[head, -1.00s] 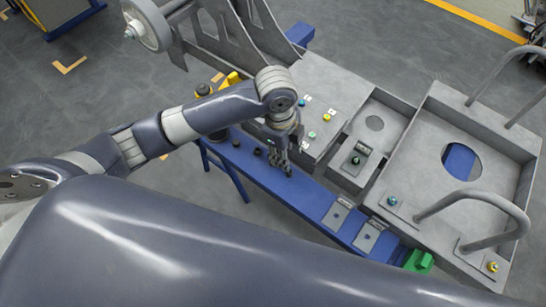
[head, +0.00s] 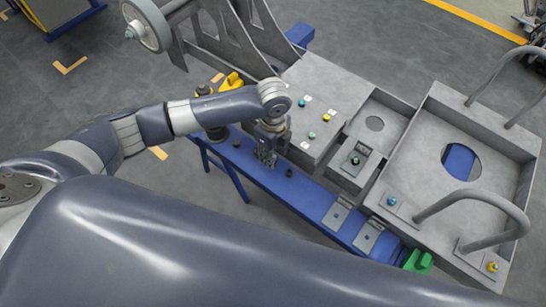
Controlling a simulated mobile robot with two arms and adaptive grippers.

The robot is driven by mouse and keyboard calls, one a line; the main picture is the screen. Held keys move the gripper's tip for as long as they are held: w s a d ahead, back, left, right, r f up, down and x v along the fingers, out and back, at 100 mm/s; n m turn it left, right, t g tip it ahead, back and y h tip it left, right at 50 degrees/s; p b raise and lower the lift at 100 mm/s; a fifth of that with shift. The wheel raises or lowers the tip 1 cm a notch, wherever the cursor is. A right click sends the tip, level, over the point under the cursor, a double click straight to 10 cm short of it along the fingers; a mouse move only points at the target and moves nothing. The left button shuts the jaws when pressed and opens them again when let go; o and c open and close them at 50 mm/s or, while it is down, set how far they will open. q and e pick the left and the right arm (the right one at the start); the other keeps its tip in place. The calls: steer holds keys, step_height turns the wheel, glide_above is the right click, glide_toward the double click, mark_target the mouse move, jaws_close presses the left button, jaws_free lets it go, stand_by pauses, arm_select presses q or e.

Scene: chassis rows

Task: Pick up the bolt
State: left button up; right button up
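My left gripper (head: 266,158) points down over the blue bench (head: 305,192), close to its top. The gap between its fingers is too small to make out, and I cannot tell whether it holds anything. A small dark bolt-like piece (head: 289,173) stands on the bench just right of the gripper. Another dark piece (head: 236,143) stands to its left. Small coloured bolt-like pieces sit on the grey chassis, among them a teal one (head: 302,103), a yellow one (head: 326,118) and a green one (head: 312,135). My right gripper is not in view.
A dark-topped piece (head: 355,160) sits in a grey bracket. A blue bolt (head: 391,201) and a yellow bolt (head: 492,266) sit on the right chassis tray (head: 430,150), below curved handles. Flat grey plates (head: 337,215) and a green block (head: 418,261) lie toward the bench's right end.

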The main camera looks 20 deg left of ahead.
arm_select(q)
step_height(320, 180, down, 2)
steer(key=shift+f, duration=0.1)
jaws_close()
steer(key=shift+r, duration=0.2)
